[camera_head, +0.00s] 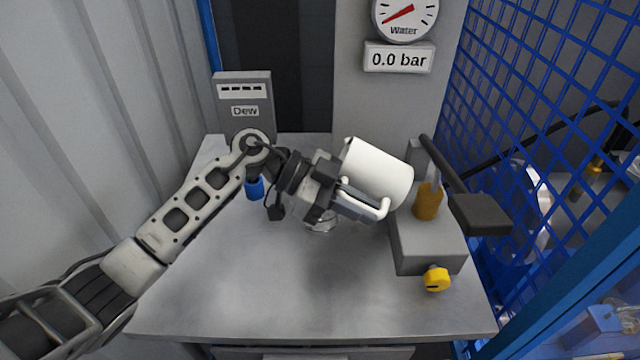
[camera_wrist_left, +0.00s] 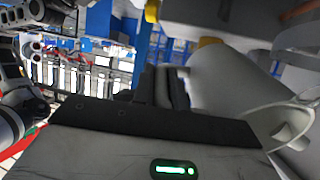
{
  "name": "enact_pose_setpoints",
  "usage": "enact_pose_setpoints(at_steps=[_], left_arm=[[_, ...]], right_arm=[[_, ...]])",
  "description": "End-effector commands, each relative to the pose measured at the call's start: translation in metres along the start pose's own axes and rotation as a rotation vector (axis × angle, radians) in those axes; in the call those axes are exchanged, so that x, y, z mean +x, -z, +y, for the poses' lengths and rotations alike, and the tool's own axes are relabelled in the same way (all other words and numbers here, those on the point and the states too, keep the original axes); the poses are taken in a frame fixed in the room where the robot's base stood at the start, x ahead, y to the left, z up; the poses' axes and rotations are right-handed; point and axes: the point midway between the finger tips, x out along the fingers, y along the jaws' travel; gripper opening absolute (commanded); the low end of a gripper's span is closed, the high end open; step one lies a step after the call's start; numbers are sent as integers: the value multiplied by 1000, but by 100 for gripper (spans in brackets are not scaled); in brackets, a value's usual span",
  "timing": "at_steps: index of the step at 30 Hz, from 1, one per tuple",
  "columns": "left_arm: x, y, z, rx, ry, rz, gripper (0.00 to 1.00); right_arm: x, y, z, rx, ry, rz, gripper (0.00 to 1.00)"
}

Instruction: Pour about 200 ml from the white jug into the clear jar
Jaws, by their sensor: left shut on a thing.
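The white jug (camera_head: 379,171) is in the air over the table, tipped well over on its side, with its handle (camera_head: 372,207) on the near side. My left gripper (camera_head: 348,199) is shut on this handle. The jug also shows large in the left wrist view (camera_wrist_left: 232,85). A small clear glass piece, apparently the clear jar (camera_head: 321,226), shows on the table below and left of the jug. It is mostly hidden behind my gripper, so its level cannot be read. I see no stream of liquid. My right gripper is not in view.
A grey pump block (camera_head: 428,250) with an amber vessel (camera_head: 428,201), yellow knob (camera_head: 436,279) and dark lever (camera_head: 480,214) stands right of the jug. A grey "Dew" box (camera_head: 244,100) stands at the back left. The table's front (camera_head: 300,300) is clear. Blue mesh bounds the right.

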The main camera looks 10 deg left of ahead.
Motion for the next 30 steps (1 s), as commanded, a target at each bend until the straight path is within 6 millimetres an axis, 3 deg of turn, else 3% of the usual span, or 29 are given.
enact_pose_setpoints(at_steps=[30], left_arm=[[0, -2, 0, 3, 1, 72, 0]], right_arm=[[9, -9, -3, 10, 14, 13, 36]])
